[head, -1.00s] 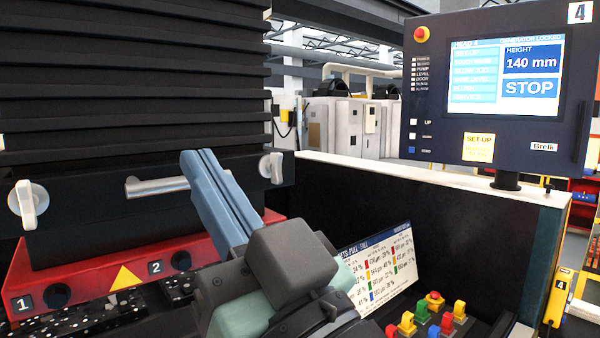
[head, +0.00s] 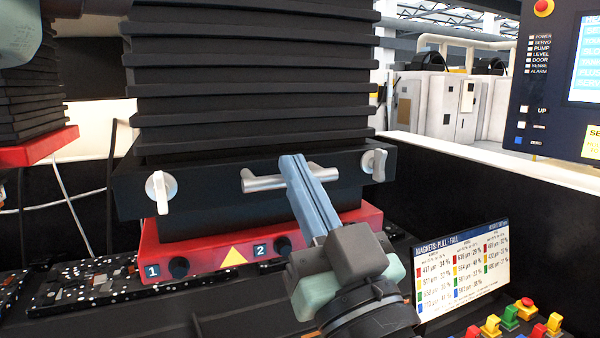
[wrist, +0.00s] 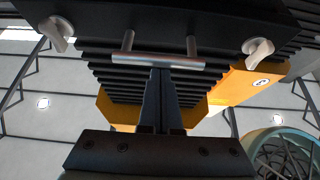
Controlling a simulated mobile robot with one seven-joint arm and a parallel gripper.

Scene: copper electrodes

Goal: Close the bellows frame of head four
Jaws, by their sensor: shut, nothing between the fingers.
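The black bellows frame (head: 215,188) hangs at the lower end of the black bellows (head: 250,85), above a red base (head: 205,257) marked 1 and 2. A silver bar handle (head: 262,183) is on the frame's front, between a left latch (head: 160,190) and a right latch (head: 374,165). My gripper (head: 292,160) is shut and empty. Its blue-grey fingers cross the middle of the handle in the head view. In the wrist view the fingertips (wrist: 160,72) meet the handle (wrist: 158,60); I cannot tell whether they touch it.
A screen (head: 462,262) and several coloured switches (head: 510,317) stand at lower right. A dark control panel (head: 548,95) is at upper right. Another bellows (head: 38,100) over a red base is at far left. A speckled dark surface (head: 75,280) lies in front.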

